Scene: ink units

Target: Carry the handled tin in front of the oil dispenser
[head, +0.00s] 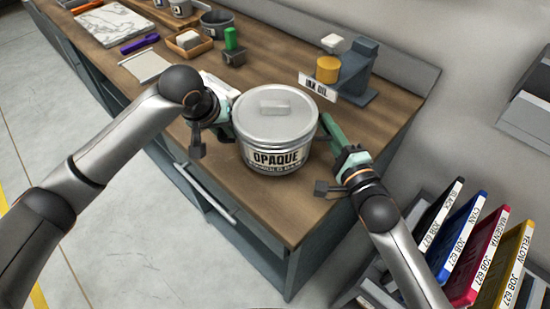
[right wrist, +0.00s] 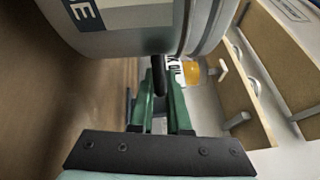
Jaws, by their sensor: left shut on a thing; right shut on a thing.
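The handled tin (head: 275,122) is a pale grey lidded tub labelled OPAQUE, upright between my two grippers near the front of the wooden bench. My left gripper (head: 225,127) is shut at its left side; the handle there is hidden. My right gripper (head: 334,135) is shut on the right-side handle. In the right wrist view, the green fingers (right wrist: 165,105) close on a dark handle (right wrist: 158,75) below the tin's wall (right wrist: 140,30). I cannot tell whether the tin touches the bench. The oil dispenser (head: 358,72), grey with a yellow part, stands behind right with an INK OIL sign (head: 318,87).
The bench (head: 265,205) has some bare wood right of the tin. Behind left are a wooden tray (head: 187,45), a green item (head: 231,40) and a pale sheet (head: 146,66). A rack with coloured JOB 627 items (head: 480,245) stands at right, beside the bench.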

